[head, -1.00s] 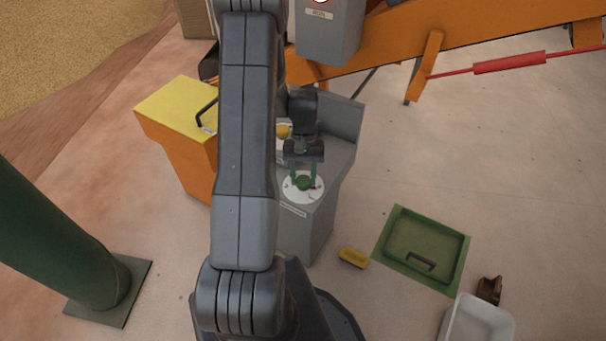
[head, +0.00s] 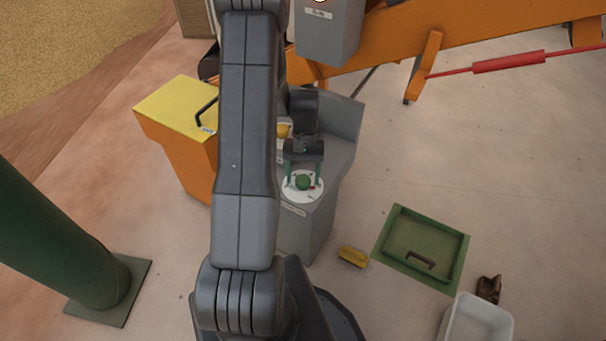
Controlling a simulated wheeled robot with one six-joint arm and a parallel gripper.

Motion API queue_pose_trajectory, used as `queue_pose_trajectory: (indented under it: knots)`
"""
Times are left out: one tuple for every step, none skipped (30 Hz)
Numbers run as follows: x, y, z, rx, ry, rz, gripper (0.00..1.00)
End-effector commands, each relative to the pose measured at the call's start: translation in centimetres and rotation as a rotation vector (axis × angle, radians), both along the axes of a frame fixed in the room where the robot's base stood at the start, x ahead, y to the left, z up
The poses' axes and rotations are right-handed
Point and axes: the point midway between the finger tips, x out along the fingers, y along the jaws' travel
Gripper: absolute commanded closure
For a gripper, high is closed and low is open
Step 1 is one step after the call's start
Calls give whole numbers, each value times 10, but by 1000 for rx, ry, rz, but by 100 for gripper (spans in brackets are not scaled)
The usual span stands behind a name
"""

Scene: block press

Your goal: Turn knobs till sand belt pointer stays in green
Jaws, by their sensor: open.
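A green knob (head: 303,182) sits on a white round dial plate (head: 289,194) on the sloped top of a grey console (head: 340,158). My gripper (head: 303,179) is open, with one green finger on each side of the green knob; I cannot tell if the fingers touch it. A yellow knob (head: 283,130) is farther back on the console, partly hidden by my arm. A grey box (head: 330,32) stands behind, with a label; only the bottom of a dial shows at the top edge, and no pointer can be read.
An orange box with a yellow lid (head: 172,108) stands left of the console. A green tray (head: 425,243), a yellow brush-like item (head: 353,256) and a white bin (head: 478,322) are on the floor at right. A green post (head: 60,240) stands left.

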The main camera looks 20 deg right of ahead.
Motion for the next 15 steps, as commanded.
queue_pose_trajectory:
  knots:
    - [1,0,2,0,-1,0,37]
    - [1,-1,4,0,-1,0,37]
    - [3,-1,7,0,-1,0,37]
    - [4,-2,11,-1,-2,0,37]
    - [6,-3,15,-1,-3,0,37]
    - [8,-4,21,-1,-3,0,37]
    - [10,-5,27,-2,-4,0,37]
    - [12,-6,32,-2,-4,0,37]
    - [14,-7,38,-2,-4,0,37]
    - [16,-8,43,-2,-4,0,37]
    - [17,-9,47,-2,-4,0,37]
    - [20,-10,52,-2,-4,0,37]
    - [21,-11,56,-2,-4,0,37]
    - [22,-11,59,-1,-3,0,37]
    - [23,-12,63,-1,-3,0,37]
